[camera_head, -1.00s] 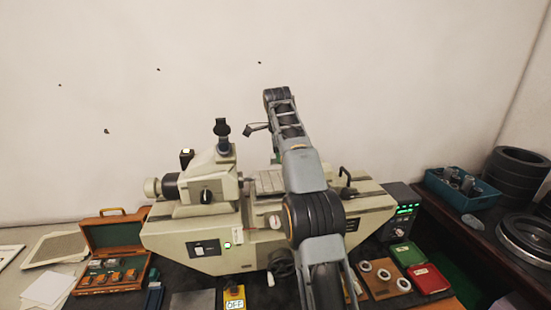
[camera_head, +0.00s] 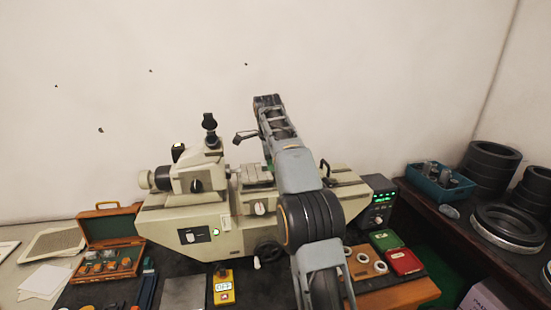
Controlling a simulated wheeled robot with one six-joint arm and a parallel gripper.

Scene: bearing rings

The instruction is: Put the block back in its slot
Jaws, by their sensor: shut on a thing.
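An open wooden case with a raised lid (camera_head: 110,227) stands at the left of the bench. Several small grey and orange blocks (camera_head: 110,254) sit in its lower part; they are too small to tell which slot, if any, is empty. My arm reaches from the bottom of the head view up over the measuring machine (camera_head: 205,235) and its small stage (camera_head: 256,174). My gripper is hidden behind my arm links, and I cannot see any block with it.
A yellow device (camera_head: 223,287) and a grey plate (camera_head: 184,294) lie in front of the machine. At right are a ring board (camera_head: 362,272), red (camera_head: 403,262) and green (camera_head: 384,241) boxes, a display unit (camera_head: 380,202) and a blue bin (camera_head: 437,188). White papers (camera_head: 46,279) lie left.

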